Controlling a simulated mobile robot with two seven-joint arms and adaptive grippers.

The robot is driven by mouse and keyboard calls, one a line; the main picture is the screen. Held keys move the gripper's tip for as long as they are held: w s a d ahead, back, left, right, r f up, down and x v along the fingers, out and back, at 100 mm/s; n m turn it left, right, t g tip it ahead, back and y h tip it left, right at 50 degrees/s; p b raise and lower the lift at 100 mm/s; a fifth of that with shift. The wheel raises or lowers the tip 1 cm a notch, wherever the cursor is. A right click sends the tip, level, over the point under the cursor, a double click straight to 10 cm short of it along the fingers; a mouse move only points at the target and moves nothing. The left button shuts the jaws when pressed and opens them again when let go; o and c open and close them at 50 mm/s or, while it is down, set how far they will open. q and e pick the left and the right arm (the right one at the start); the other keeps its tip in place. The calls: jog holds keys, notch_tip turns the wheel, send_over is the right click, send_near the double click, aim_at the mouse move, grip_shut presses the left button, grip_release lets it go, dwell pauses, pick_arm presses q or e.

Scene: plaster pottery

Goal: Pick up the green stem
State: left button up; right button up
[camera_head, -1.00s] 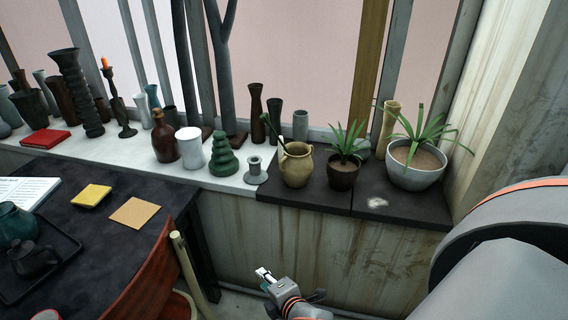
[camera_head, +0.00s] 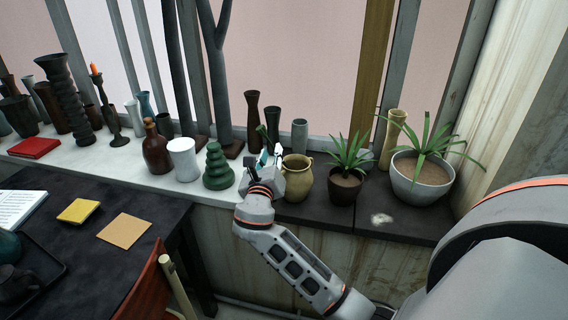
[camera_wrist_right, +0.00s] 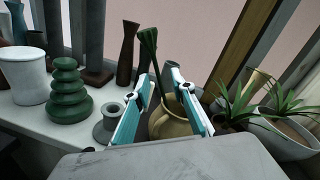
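The green stem (camera_head: 262,133) stands in a tan two-handled jug (camera_head: 298,178) on the window ledge, leaning left. In the right wrist view the stem (camera_wrist_right: 148,45) rises behind the fingertips, and its lower part goes into the jug (camera_wrist_right: 168,122). My right gripper (camera_head: 271,153) is at the jug's left side, just below the visible top of the stem, and covers part of it. In the wrist view my right gripper (camera_wrist_right: 158,78) is open, with its two teal-faced fingers apart and nothing held between them. My left gripper is not in view.
A green stacked vase (camera_head: 217,168) and a white jar (camera_head: 183,160) stand left of the gripper. A small grey candle holder (camera_wrist_right: 109,120) is close to the left finger. Potted plants (camera_head: 342,188) (camera_head: 425,178) stand to the right. Tall vases (camera_head: 252,115) stand behind.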

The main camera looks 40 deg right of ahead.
aim_at(272, 146)
jog(key=x, duration=0.5)
jog(key=shift+w, duration=0.25)
jog(key=shift+a, duration=0.1)
grip_shut()
